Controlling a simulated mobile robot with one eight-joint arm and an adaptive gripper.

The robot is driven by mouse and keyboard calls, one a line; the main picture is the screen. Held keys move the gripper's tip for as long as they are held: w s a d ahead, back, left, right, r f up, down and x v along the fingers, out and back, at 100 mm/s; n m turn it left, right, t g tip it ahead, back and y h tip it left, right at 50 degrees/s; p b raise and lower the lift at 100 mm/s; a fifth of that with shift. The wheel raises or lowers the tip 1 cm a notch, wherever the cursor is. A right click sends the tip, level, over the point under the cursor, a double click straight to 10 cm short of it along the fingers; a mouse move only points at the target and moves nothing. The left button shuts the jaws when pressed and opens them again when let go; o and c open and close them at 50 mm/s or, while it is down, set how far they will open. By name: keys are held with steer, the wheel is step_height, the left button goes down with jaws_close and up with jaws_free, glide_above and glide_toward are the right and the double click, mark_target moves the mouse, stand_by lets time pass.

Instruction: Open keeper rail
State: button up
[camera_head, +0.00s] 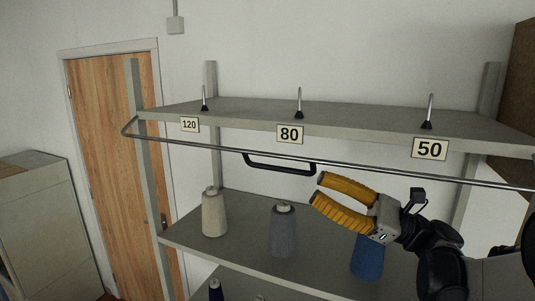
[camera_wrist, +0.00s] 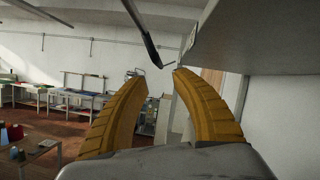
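The keeper rail (camera_head: 380,172) is a thin metal bar running across the shelf front, just below the upper board's number labels, and bending back at its left end. A black U-shaped handle (camera_head: 280,169) hangs from it left of my gripper. My gripper (camera_head: 318,188) has two yellow ribbed fingers, open and empty, just right of and slightly below the handle's right end. In the wrist view a dark bar (camera_wrist: 148,42), apparently the handle, slants down toward the gap between my fingertips (camera_wrist: 158,75). Contact cannot be made out.
The upper shelf (camera_head: 350,114) has upright pins and labels 120, 80 and 50. The lower shelf (camera_head: 180,236) holds cream (camera_head: 213,215), grey (camera_head: 283,232) and blue (camera_head: 367,258) thread cones; the blue one is below my gripper. A grey post (camera_head: 143,170) stands left.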

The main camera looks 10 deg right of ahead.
mark_target(276, 168)
steer(key=p+x, duration=0.2)
steer(key=x, duration=0.8)
steer(key=shift+a, duration=0.15)
jaws_close()
